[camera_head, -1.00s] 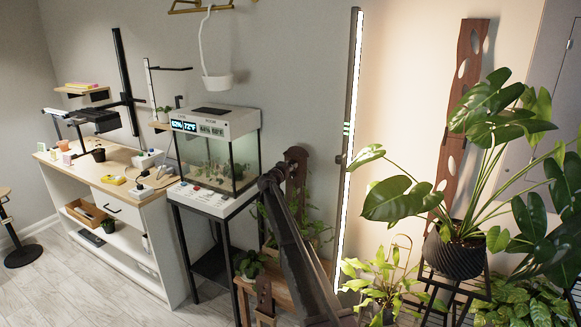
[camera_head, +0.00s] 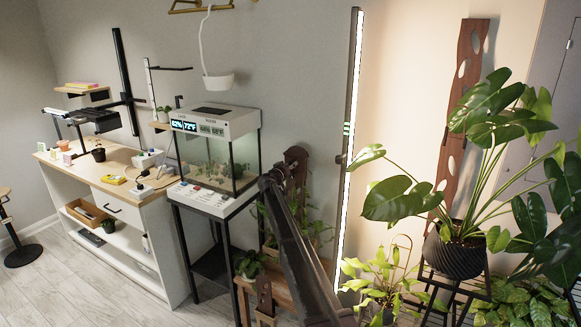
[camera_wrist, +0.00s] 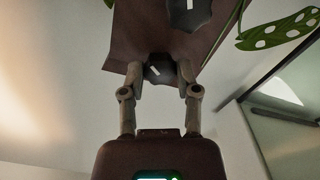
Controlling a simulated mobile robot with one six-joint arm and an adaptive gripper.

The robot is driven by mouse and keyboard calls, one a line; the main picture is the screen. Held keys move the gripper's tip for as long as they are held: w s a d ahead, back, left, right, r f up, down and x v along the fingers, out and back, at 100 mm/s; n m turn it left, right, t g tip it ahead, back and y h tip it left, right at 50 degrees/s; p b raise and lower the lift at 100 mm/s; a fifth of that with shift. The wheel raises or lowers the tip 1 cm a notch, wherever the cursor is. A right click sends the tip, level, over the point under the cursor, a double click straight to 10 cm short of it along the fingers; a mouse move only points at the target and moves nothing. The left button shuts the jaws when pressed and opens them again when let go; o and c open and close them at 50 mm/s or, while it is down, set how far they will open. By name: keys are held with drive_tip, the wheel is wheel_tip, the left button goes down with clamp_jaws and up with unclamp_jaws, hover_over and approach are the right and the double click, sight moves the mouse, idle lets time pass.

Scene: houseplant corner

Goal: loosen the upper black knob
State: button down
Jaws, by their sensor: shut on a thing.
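The wooden board (camera_wrist: 147,30) fills the top middle of the wrist view, which appears turned upside down. Two black knobs with white marks sit on it. My gripper (camera_wrist: 162,76) is shut on one black knob (camera_wrist: 158,72), a finger on each side; this seems to be the upper knob, near the board's end. The other black knob (camera_wrist: 189,12) is at the picture's top edge, clear of the fingers. In the head view the board (camera_head: 297,158) shows behind my arm; the knobs and my gripper cannot be made out there.
A glass terrarium (camera_head: 215,160) stands on a black frame left of my arm. A lit lamp strip (camera_head: 348,150) stands to the right. A large potted plant (camera_head: 455,250) is at the far right. A spotted leaf (camera_wrist: 285,30) hangs close by in the wrist view.

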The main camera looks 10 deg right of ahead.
drive_tip(key=n, duration=2.5)
drive_tip(key=shift+w+d+r, duration=0.1)
drive_tip(key=shift+r, duration=0.1)
drive_tip(key=shift+n, duration=0.4)
drive_tip(key=shift+c, duration=1.7)
unclamp_jaws()
drive_tip(key=v, duration=1.2)
